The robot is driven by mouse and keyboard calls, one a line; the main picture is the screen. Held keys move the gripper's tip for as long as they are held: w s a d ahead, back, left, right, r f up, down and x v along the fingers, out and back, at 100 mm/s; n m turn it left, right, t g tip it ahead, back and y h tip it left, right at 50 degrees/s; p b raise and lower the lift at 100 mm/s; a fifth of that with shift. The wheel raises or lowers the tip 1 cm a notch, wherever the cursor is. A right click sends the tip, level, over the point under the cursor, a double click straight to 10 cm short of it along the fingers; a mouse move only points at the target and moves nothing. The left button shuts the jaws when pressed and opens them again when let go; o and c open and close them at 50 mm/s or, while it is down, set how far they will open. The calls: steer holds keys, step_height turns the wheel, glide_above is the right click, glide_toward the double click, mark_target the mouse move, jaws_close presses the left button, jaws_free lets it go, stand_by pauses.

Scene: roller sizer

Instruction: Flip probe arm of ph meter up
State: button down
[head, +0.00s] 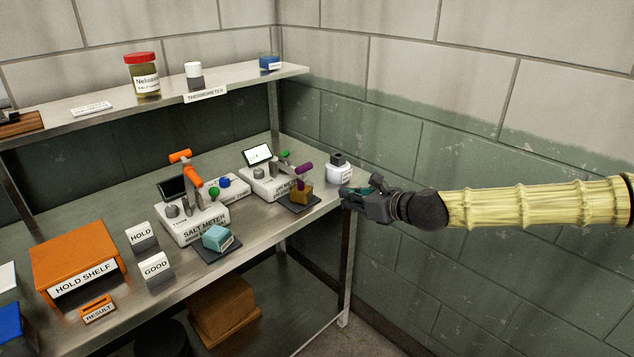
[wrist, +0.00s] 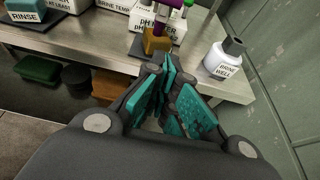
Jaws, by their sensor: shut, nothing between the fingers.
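The pH meter (head: 262,180) is a white unit with a tilted screen, standing near the right end of the steel bench. Its probe arm (head: 303,170), with a purple end, is lowered over a brown-yellow block (head: 302,193) on a dark pad. In the wrist view the pH meter label (wrist: 158,25), the purple probe (wrist: 166,14) and the block (wrist: 157,42) show just beyond my fingers. My gripper (head: 350,195) is at the bench's right end, to the right of the block and apart from the probe. Its teal-padded fingers (wrist: 170,85) are shut and empty.
A white bottle labelled brine well (head: 339,172) stands close behind my gripper; it also shows in the wrist view (wrist: 223,60). The salt meter (head: 195,220) with an orange arm stands left. A wall bounds the right side. A shelf (head: 240,80) runs above the bench.

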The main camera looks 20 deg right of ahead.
steer(key=shift+w, duration=0.1)
stand_by(0.3)
steer(key=x, duration=1)
steer(key=shift+w+a+r+p, duration=0.15)
steer(key=shift+w+r+p, duration=0.15)
steer(key=shift+r, duration=0.25)
steer(key=shift+w+a+r+p, duration=0.2)
steer(key=shift+w+r+p, duration=0.15)
steer(key=shift+r, duration=0.2)
steer(key=shift+w+a+r+p, duration=0.15)
steer(key=shift+w+r+p, duration=0.15)
steer(key=shift+r, duration=0.25)
steer(key=shift+r, duration=0.2)
steer(key=shift+r+p, duration=0.35)
steer(key=shift+p, duration=0.75)
